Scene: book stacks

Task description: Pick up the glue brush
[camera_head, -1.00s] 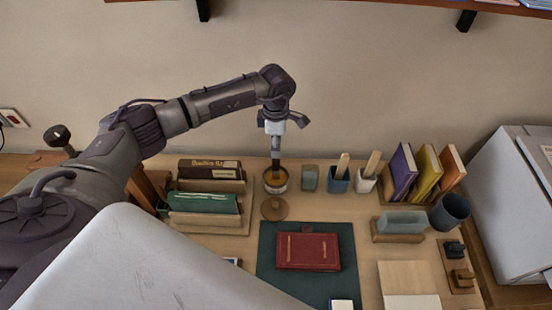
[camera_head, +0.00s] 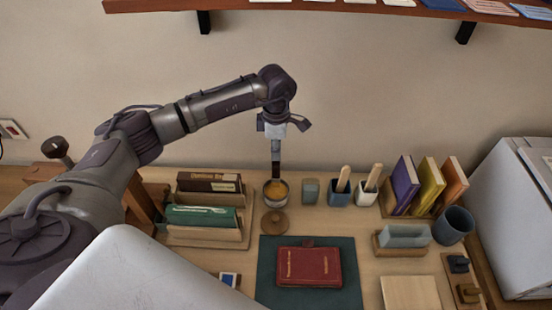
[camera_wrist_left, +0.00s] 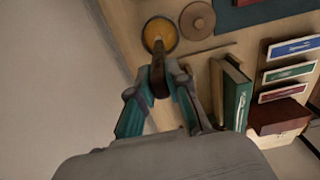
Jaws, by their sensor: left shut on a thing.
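My left gripper (camera_head: 274,134) is shut on the glue brush (camera_head: 276,158), which hangs upright with its dark end down. In the left wrist view the fingertips (camera_wrist_left: 158,82) close around the brush (camera_wrist_left: 158,62). The brush is over the round glue pot (camera_head: 275,200), which holds orange-yellow glue; the pot also shows in the left wrist view (camera_wrist_left: 173,43). The brush's lower end is at the pot's far rim in the head view. I cannot tell whether it is fully clear of the pot. My right gripper is not in view.
A round brown lid (camera_head: 275,222) lies in front of the pot. A small grey-green block (camera_head: 310,191) and cups with wooden handles (camera_head: 340,194) stand to its right. Book racks (camera_head: 207,238) are to its left. A red book (camera_head: 309,267) lies on a green mat (camera_head: 350,293).

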